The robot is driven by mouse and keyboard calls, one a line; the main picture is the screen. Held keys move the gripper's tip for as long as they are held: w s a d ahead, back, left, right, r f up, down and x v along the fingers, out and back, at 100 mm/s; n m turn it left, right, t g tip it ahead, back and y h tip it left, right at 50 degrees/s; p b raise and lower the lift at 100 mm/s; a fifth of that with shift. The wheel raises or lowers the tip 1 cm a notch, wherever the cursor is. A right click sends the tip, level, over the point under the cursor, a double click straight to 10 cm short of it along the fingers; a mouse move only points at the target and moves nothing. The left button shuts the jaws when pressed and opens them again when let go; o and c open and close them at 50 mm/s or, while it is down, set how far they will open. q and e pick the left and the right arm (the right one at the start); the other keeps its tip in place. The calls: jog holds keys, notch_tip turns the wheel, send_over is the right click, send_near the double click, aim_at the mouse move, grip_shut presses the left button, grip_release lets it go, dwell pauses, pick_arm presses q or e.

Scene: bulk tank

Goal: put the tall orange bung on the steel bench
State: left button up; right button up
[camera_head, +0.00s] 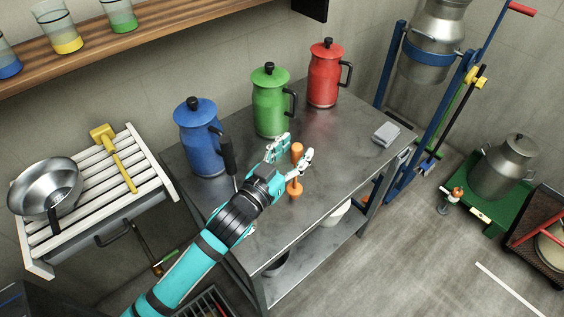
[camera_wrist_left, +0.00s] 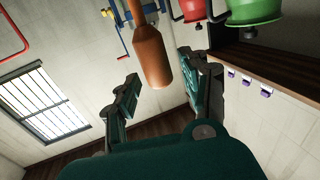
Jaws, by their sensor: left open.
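The tall orange bung (camera_head: 295,189) stands upright on the steel bench (camera_head: 345,178), near its middle, in front of the green jug. In the head view its top shows between the fingers of my left gripper (camera_head: 297,149) and its foot shows below them. My left gripper is open, with one finger on each side of the bung. In the left wrist view the bung (camera_wrist_left: 152,55) hangs into the gap between the spread fingers; I cannot tell whether they touch it. My right gripper is in neither view.
Blue (camera_head: 199,136), green (camera_head: 271,101) and red (camera_head: 325,73) jugs stand along the back of the bench. A small grey block (camera_head: 386,133) lies at its right end. A slatted white rack (camera_head: 101,190) with a steel bowl and yellow mallet is at the left. The bench's front right top is clear.

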pick_arm(q)
jog(key=b+v, duration=0.2)
jog(key=v, duration=1)
jog(key=shift+f, duration=0.1)
